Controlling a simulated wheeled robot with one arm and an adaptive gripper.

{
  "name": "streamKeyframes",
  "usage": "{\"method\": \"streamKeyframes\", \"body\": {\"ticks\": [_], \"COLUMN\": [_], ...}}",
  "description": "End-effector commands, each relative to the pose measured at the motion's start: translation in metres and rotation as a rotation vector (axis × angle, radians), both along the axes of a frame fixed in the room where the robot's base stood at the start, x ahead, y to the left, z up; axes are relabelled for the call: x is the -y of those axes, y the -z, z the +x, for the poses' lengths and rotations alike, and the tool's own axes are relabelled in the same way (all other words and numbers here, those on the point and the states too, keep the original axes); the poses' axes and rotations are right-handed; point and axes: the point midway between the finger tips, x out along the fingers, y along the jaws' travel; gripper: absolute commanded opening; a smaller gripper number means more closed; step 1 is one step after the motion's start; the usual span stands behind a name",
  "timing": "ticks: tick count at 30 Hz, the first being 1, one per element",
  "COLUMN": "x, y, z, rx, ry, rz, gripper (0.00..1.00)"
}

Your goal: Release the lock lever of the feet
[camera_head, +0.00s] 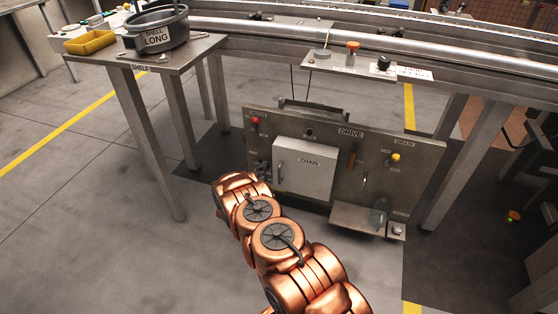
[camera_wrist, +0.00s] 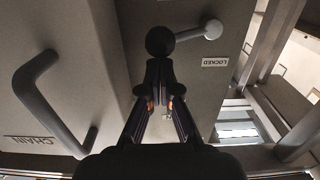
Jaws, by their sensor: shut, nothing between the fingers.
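In the wrist view, a short pale grey lever (camera_wrist: 192,34) with a black ball knob (camera_wrist: 160,41) is mounted on a grey panel. In the head view, my arm reaches to the left side of the DRIVE panel (camera_head: 350,145), and my gripper and the lever are not clearly distinguishable there.
The CHAIN cover (camera_head: 305,168) with its curved handle (camera_wrist: 52,102) stands close to the left of my gripper in the wrist view. A red knob (camera_head: 255,120), a yellow knob (camera_head: 396,157) and a low shelf (camera_head: 355,219) are on the panel. A table (camera_head: 185,55) stands left.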

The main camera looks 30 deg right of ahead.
Motion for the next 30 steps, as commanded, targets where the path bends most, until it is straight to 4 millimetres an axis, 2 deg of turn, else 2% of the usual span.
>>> {"method": "streamKeyframes", "body": {"ticks": [7, 30], "x": [-0.009, -0.007], "y": [0.006, 0.01], "z": [0.001, -0.001], "rx": [-0.002, -0.005], "ry": [-0.014, -0.013], "rz": [-0.001, -0.001], "gripper": [0.0, 0.0]}}
